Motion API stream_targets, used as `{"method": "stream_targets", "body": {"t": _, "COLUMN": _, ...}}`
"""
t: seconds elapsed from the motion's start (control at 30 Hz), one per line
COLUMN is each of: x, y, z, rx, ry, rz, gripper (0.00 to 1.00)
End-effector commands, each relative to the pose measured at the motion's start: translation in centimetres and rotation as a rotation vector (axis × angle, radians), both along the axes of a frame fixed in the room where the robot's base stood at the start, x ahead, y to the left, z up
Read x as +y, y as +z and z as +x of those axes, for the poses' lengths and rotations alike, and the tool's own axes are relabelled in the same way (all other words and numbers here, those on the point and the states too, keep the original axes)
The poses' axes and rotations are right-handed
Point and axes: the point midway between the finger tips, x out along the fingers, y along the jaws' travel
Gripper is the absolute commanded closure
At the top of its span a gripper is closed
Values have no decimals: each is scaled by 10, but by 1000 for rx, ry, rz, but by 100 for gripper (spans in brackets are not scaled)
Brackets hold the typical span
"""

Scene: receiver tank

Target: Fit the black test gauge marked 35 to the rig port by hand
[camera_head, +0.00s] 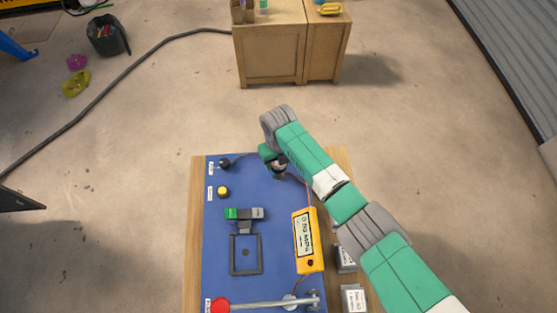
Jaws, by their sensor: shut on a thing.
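My gripper (278,164) is over the far right part of the blue rig panel (217,240), with its arm reaching in from the lower right. It is shut on a small dark thing (279,174), largely hidden by the gripper and wrist. The thing's colour fits the black test gauge, but no face or 35 mark can be read. I cannot tell whether it touches the panel. I cannot pick out the rig port from this view. A thin cable passes close by the gripper on the right.
On the panel are a black knob (224,163), a yellow knob (222,192), a green-grey block (243,213), a dark frame (246,272), a yellow meter (307,241) and a red-ended lever (265,304). Labelled boxes (353,299) stand right. A wooden cabinet (270,55) stands beyond clear floor.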

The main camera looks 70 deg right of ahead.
Motion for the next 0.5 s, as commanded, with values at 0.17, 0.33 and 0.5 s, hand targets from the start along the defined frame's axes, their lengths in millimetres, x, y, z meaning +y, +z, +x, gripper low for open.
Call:
{"method": "stream_targets", "body": {"t": 0.17, "x": 0, "y": 1, "z": 0, "rx": -1, "ry": 0, "rz": -1, "gripper": 100}}
{"method": "stream_targets", "body": {"t": 0.33, "x": 0, "y": 0, "z": 0, "rx": -1, "ry": -1, "rz": -1, "gripper": 100}}
{"method": "stream_targets", "body": {"t": 0.5, "x": 0, "y": -4, "z": 0, "rx": -1, "ry": -1, "rz": -1, "gripper": 100}}
